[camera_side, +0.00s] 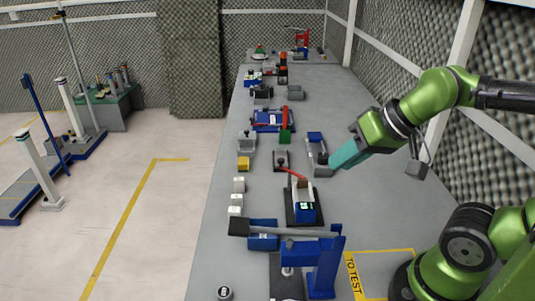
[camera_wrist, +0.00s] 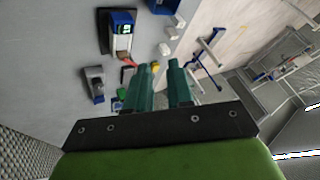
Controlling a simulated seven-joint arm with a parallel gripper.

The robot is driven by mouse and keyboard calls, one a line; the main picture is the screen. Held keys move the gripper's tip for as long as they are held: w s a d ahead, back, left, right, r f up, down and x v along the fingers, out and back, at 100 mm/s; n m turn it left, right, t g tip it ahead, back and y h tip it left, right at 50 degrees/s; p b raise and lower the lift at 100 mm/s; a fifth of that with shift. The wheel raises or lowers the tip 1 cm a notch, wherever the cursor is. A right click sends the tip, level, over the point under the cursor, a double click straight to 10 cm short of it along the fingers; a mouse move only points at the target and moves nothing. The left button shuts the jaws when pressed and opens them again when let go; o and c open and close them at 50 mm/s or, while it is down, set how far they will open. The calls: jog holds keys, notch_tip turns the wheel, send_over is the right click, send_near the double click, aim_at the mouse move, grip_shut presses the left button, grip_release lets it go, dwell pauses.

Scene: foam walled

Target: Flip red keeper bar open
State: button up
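A red bar (camera_side: 293,172), which looks like the keeper bar, slants from a small dark base (camera_side: 281,160) towards a black-and-blue device with a lit display (camera_side: 304,208). It also shows small in the wrist view (camera_wrist: 128,62), beside the display device (camera_wrist: 121,38). Whether it is latched cannot be told. My gripper (camera_side: 333,164) is to the right of the red bar in the side view, above the bench and apart from it. In the wrist view the two teal fingers (camera_wrist: 160,72) stand apart with nothing held between them.
A grey tray with a blue end (camera_side: 317,152) is close to my gripper. A blue lever press (camera_side: 322,262) stands in front. Several white blocks (camera_side: 237,198) and a yellow block (camera_side: 243,164) line the left bench edge. The bench's right side (camera_side: 385,215) is clear.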

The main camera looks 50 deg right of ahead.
jog(key=shift+w+d+f+m+g+h, duration=0.2)
jog(key=shift+w+d+f+m+g, duration=0.15)
jog(key=shift+d, duration=0.3)
jog(key=shift+w+d+f+m+g+h, duration=0.15)
jog(key=shift+w+d+f+m+h, duration=0.1)
jog(key=shift+w+d+f, duration=0.3)
grip_shut()
jog(key=w+d+f+n+y, duration=0.2)
jog(key=w+d, duration=0.6)
jog(key=d, duration=0.1)
jog(key=w+d+f+n+g+y, duration=0.1)
jog(key=w+d+n+y, duration=0.1)
jog(key=w+d, duration=0.7)
jog(key=shift+w+f+n+g, duration=0.15)
jog(key=shift+f+n+g, duration=0.2)
jog(key=shift+n, duration=0.45)
